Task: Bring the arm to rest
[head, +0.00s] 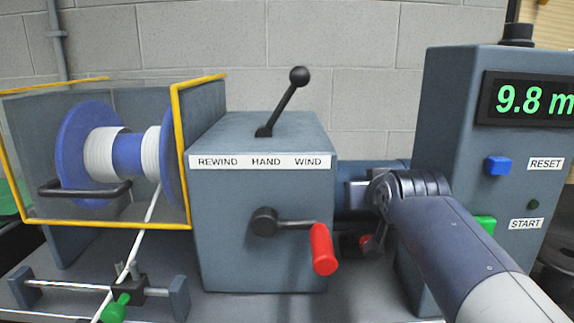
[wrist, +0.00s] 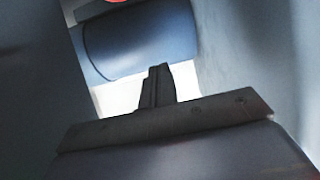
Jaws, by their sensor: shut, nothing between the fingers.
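My arm reaches in from the lower right in the head view. Its wrist end is between the grey gearbox (head: 260,215) and the control cabinet (head: 455,130), in front of a blue cylinder (head: 385,172). My gripper (wrist: 158,70) shows in the wrist view with its fingers together and nothing between them. Beyond the fingertips is the blue cylinder (wrist: 140,40), apparently with a gap. In the head view the fingertips are hard to make out.
The crank's red handle (head: 324,250) sticks out left of my wrist. The black-knobbed lever (head: 285,100) leans right, toward WIND. A yellow-framed guard (head: 182,150) encloses the blue reel (head: 85,150). My arm partly covers the green START button (head: 485,223). The display (head: 530,99) reads 9.8.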

